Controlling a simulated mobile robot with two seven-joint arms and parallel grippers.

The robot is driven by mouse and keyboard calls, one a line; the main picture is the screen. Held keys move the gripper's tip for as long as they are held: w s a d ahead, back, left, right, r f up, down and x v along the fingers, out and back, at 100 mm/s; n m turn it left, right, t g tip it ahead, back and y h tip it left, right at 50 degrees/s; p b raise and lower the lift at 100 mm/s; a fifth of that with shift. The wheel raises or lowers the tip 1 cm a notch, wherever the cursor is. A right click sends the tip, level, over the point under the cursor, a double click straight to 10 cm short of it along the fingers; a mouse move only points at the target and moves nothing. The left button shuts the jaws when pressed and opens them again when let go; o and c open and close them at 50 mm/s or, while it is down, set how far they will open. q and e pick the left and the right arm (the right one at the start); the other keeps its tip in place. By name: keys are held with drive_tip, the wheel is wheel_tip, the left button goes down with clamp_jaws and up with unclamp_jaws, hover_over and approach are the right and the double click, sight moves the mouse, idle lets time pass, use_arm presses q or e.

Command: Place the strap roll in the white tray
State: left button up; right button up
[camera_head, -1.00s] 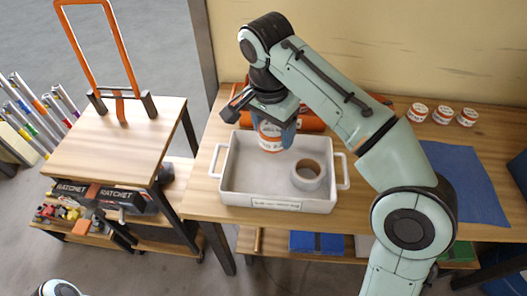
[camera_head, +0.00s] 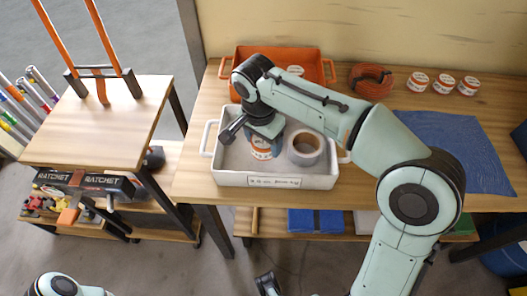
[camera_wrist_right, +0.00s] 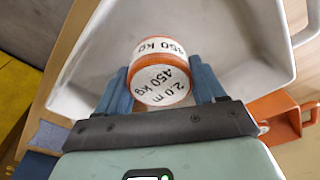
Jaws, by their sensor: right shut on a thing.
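The white tray (camera_head: 232,181) stands on the wooden bench, with handles at its sides and a label on its front wall. My right gripper (camera_head: 265,133) is shut on the strap roll (camera_head: 262,151), a small white roll with orange-red bands. The roll is within the tray's outline, left of a grey tape roll (camera_head: 305,149) that lies in the tray. I cannot tell whether the strap roll touches the tray floor.
An orange tray (camera_head: 328,71) with a similar roll stands behind. A coiled orange strap or hose (camera_head: 371,81), three small rolls (camera_head: 443,84) and a blue mat (camera_head: 455,145) are to the right. A wooden cart (camera_head: 95,125) stands at left, across a gap.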

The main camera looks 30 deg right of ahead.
sight(260, 143)
drive_tip(key=shift+f+b, duration=0.45)
drive_tip(key=shift+f, duration=1.7)
drive_tip(key=shift+f, duration=0.1)
drive_tip(key=o, duration=1.2)
drive_tip(key=r+p, duration=0.1)
drive_tip(key=r, duration=0.2)
drive_tip(key=a+r+p, duration=0.1)
drive_tip(key=r, duration=0.3)
drive_tip(key=r+p, duration=0.1)
drive_tip(key=r, duration=0.3)
drive_tip(key=shift+s+a, duration=0.15)
drive_tip(key=shift+s, duration=0.05)
drive_tip(key=shift+r, duration=0.6)
